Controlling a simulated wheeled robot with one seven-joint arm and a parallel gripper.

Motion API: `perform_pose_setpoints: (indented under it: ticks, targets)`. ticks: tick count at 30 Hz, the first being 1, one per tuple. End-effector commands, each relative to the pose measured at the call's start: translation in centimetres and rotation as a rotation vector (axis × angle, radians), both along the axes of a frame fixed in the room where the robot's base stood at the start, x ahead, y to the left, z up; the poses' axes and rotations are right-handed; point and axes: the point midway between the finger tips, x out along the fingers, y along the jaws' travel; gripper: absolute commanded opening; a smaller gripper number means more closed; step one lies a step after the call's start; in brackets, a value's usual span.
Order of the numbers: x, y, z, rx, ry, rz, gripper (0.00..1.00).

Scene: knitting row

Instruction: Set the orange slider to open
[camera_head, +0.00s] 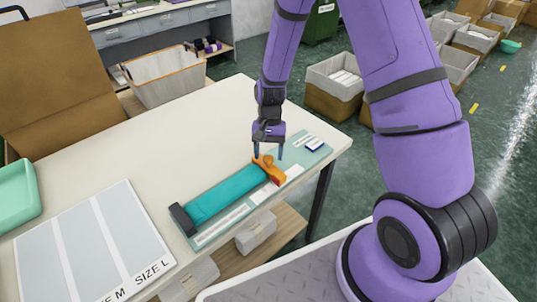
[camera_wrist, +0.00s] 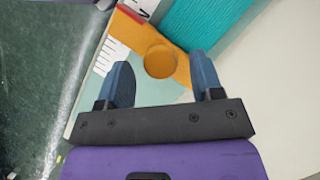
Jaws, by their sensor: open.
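The orange slider (camera_head: 269,167) sits at the right end of a teal block (camera_head: 226,196) on a pale green board (camera_head: 312,158). It has a round knob, which shows in the wrist view (camera_wrist: 160,61) with orange plate around it. My gripper (camera_head: 268,155) is above the slider, pointing down. In the wrist view my open gripper (camera_wrist: 163,80) has its two blue fingers apart on either side of the knob's line, with the knob just beyond the gap. I cannot tell whether a finger touches it. The markings beside the slider are too small to read.
The board lies near the right front of a cream table (camera_head: 150,140). A grey size mat (camera_head: 92,245), a green tray (camera_head: 18,190) and an open cardboard box (camera_head: 55,80) are at the left. Grey-lined bins (camera_head: 340,85) stand beyond the table's right edge.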

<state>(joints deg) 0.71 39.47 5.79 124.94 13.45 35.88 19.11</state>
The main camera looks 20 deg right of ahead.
Motion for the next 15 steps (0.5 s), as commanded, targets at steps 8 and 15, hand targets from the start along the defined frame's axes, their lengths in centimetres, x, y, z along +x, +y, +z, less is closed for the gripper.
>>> perform_pose_setpoints:
  ticks: [8,15]
  targets:
    - [-0.33,0.17,-0.78,0.0,0.0,0.0,0.6]
    - [-0.31,0.16,-0.76,0.0,0.0,0.0,0.4]
